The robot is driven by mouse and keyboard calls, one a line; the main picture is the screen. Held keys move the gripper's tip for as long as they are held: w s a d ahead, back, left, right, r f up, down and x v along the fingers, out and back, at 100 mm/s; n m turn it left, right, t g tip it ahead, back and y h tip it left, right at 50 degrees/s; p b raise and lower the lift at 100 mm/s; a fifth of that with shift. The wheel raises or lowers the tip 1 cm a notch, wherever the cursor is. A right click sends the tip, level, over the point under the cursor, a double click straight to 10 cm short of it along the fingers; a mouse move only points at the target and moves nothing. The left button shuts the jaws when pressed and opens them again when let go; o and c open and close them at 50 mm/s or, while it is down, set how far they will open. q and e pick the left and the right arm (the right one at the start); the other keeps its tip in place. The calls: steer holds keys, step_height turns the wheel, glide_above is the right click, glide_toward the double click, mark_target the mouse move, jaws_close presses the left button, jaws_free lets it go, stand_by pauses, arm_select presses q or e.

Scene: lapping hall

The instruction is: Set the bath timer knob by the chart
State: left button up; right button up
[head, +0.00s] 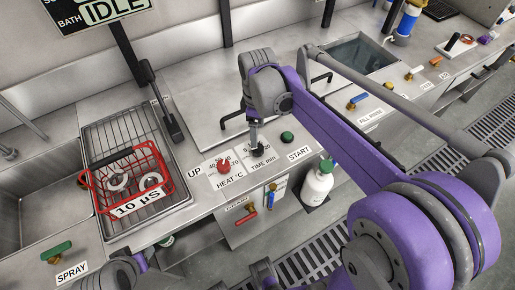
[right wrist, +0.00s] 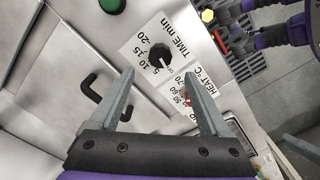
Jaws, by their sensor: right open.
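The bath timer knob (right wrist: 160,58) is black and round, on a white TIME min plate (right wrist: 181,38) marked 5 to 20. Its pale mark appears to point towards the low end of the scale. My right gripper (right wrist: 160,76) is open; its fingers stand apart around the line to the knob, with nothing between them. In the head view my right gripper (head: 256,146) is above the TIME plate (head: 262,164) and hides the knob. I cannot tell whether it touches. Parts of my left arm show low in the head view; its jaws are unclear. No chart is readable.
The red HEAT knob (head: 224,166) sits left of the TIME plate, and the green START button (head: 287,137) sits right. A red basket (head: 166,176) stands on the rack to the left. A white bottle (head: 317,184) hangs at the counter front. The BATH sign (head: 110,12) reads IDLE.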

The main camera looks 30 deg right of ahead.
mark_target(258, 147)
step_height(258, 147, down, 10)
steer(key=shift+r+b, duration=0.15)
steer(key=shift+b, duration=0.35)
jaws_close()
